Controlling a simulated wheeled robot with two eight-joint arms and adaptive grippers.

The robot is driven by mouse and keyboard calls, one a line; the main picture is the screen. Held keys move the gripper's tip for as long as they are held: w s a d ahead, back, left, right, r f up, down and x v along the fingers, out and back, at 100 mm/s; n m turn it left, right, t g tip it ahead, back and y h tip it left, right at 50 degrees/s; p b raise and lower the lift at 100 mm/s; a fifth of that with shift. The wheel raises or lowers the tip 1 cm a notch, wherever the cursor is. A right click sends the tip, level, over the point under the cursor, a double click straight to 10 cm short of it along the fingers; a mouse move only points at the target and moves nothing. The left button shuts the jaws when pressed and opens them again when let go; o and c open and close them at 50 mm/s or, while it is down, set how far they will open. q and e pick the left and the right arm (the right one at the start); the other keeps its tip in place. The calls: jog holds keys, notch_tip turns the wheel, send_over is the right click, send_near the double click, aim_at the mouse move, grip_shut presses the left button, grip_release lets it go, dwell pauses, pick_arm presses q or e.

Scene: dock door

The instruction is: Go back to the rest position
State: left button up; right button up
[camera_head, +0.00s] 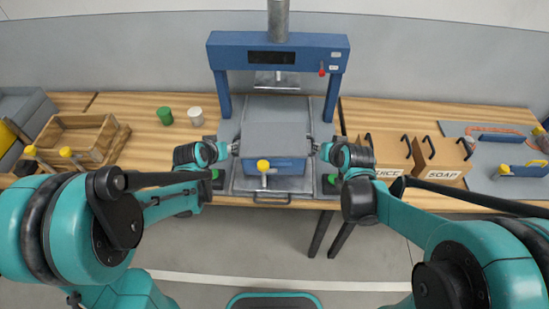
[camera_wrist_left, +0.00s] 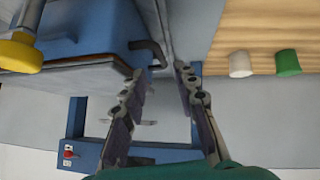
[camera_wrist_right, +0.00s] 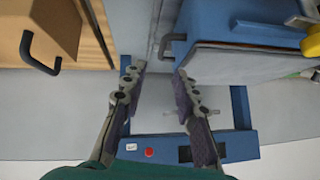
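A blue box with a grey top (camera_head: 275,139) sits on the grey bed of the blue press (camera_head: 278,50), with a yellow-knobbed part (camera_head: 263,165) at its front. My left gripper (camera_head: 233,149) is beside the box's left side. In the left wrist view its fingers (camera_wrist_left: 160,72) are apart, with a dark side handle (camera_wrist_left: 151,50) just beyond the tips. My right gripper (camera_head: 316,147) is beside the right side. In the right wrist view its fingers (camera_wrist_right: 160,70) are apart, with the other dark handle (camera_wrist_right: 168,42) just beyond. Neither gripper visibly holds anything.
A wooden crate (camera_head: 88,133), a green cup (camera_head: 165,116) and a white cup (camera_head: 195,116) stand on the left table. Two cardboard bins (camera_head: 440,155), one labelled SOAP, stand on the right table near a grey board (camera_head: 500,145). Floor in front is clear.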

dwell(0.4)
